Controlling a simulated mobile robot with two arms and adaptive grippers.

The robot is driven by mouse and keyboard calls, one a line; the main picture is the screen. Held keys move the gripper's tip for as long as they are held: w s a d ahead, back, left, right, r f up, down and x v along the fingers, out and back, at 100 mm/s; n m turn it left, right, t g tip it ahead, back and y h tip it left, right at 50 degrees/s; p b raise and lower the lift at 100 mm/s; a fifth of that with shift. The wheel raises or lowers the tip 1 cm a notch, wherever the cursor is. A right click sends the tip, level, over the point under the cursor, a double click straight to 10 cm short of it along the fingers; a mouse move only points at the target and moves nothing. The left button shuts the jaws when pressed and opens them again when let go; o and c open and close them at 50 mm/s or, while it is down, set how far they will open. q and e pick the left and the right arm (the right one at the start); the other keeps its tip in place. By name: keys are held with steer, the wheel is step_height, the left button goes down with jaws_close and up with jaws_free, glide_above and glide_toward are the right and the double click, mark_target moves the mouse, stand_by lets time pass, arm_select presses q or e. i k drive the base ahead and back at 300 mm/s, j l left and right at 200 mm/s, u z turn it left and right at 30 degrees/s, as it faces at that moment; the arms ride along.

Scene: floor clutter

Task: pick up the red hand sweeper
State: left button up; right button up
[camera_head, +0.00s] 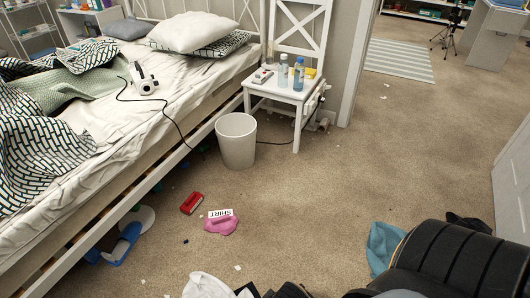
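A small red thing with a dark opening, which looks like the red hand sweeper (191,203), lies on the carpet near the low side of the bed. It is left of the pink item and fully in view. Neither my left nor my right gripper shows in the head view, so I cannot see their state or where they are relative to it.
A pink item (220,226) with a white "SHIRT" label (220,214) lies close by. A white bin (236,140) stands behind, beside a white chair (290,92). A blue object (122,244) lies under the bed edge. Dark ribbed luggage (450,265) and clothes crowd the front.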

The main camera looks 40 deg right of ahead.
mark_target(194, 200)
steer(key=i+l, duration=0.3)
steer(key=i, duration=0.3)
steer(key=i+l+u, duration=0.15)
steer(key=i+l, duration=0.2)
steer(key=i, duration=0.25)
steer(key=i+l, duration=0.35)
steer(key=i, duration=0.2)
